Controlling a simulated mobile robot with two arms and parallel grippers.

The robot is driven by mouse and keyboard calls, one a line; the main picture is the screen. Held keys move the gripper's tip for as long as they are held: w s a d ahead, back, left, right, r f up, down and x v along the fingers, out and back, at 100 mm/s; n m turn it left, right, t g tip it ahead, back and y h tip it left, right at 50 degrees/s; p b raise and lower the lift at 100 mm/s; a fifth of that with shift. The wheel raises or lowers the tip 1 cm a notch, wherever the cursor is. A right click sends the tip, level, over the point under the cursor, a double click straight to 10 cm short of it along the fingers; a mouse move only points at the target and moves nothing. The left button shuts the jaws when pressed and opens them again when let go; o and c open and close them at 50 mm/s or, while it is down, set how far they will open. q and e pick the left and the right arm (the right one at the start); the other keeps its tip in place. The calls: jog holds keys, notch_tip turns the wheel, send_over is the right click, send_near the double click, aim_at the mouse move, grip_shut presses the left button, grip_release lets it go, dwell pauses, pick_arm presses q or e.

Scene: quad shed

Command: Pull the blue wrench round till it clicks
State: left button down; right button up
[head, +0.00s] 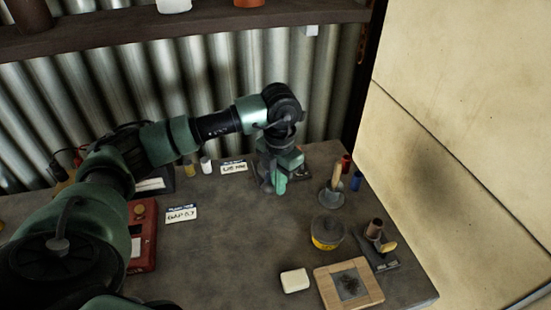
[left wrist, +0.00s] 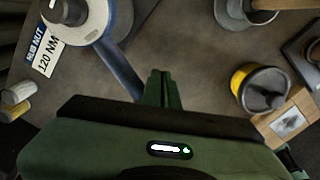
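The blue wrench shows in the left wrist view as a blue bar (left wrist: 122,70). It runs from a round pale head with a blue rim (left wrist: 97,24) toward my left gripper (left wrist: 162,76). The far part of the bar is hidden behind the gripper. The green fingers are closed together, just right of the bar, with nothing visible between them. I cannot tell whether they touch the bar. In the head view my left gripper (head: 277,187) points down at the back of the bench and hides most of the wrench. My right gripper is not in view.
A "120 NM" label (left wrist: 45,56) lies left of the wrench head. Right of the gripper stand a grey cone with a wooden handle (head: 332,198), a yellow-black tub (head: 327,233) and a wooden-framed pad (head: 328,292). A red box (head: 143,248) is left. The bench middle is clear.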

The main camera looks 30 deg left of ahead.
pick_arm(q)
jog(key=shift+s+a+f, duration=0.1)
jog(key=shift+s+a, duration=0.1)
dwell(0.4)
jog(key=shift+s+a, duration=0.2)
jog(key=shift+a, duration=0.05)
dwell(0.3)
